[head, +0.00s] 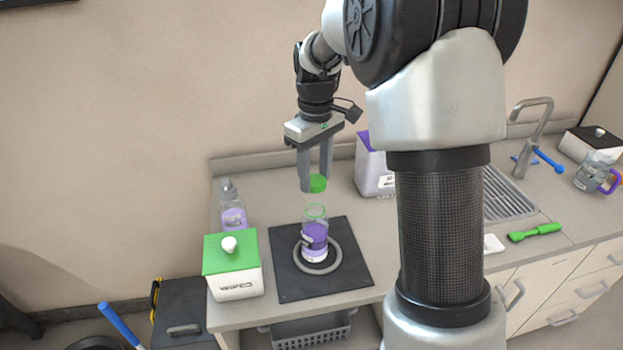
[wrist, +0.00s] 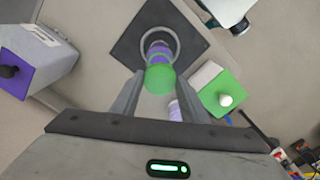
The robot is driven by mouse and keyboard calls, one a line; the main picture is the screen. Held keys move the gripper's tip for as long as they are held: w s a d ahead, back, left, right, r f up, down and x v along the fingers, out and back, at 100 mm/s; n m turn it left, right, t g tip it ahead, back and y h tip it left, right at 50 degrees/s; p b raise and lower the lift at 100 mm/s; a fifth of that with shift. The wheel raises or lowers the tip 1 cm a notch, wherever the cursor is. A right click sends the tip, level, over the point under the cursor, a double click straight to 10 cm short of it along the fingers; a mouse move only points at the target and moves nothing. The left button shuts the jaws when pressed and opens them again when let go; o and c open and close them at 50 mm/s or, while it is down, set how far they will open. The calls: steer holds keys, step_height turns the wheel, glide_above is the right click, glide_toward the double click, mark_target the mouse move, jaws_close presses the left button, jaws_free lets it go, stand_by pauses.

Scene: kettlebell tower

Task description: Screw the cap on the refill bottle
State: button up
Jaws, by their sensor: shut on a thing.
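The refill bottle (head: 315,238) is clear with purple contents and a green rim at its open top. It stands upright inside a grey ring (head: 338,257) on a dark square mat (head: 291,278). My gripper (head: 317,184) is shut on the green cap (head: 318,184) and holds it above the bottle, apart from it. In the wrist view the cap (wrist: 160,79) sits between the fingertips and hides part of the bottle (wrist: 158,52) below it.
A white box with a green lid (head: 231,263) stands left of the mat, with another purple-filled bottle (head: 232,208) behind it. A purple-and-white container (head: 372,170) stands behind the mat to the right. A sink (head: 508,207) and a green tool (head: 534,232) are farther right.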

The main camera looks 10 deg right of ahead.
mark_target(315, 205)
steer(key=shift+d+f, duration=0.1)
steer(key=shift+f+b, duration=1.5)
steer(key=shift+f, duration=0.8)
steer(key=shift+f+b, duration=0.6)
steer(key=shift+f, duration=0.55)
steer(key=o, duration=1.1)
steer(key=shift+r+n+p, duration=0.15)
steer(key=shift+n+p, duration=0.2)
steer(key=shift+n, duration=1.05)
steer(key=c, duration=1.3)
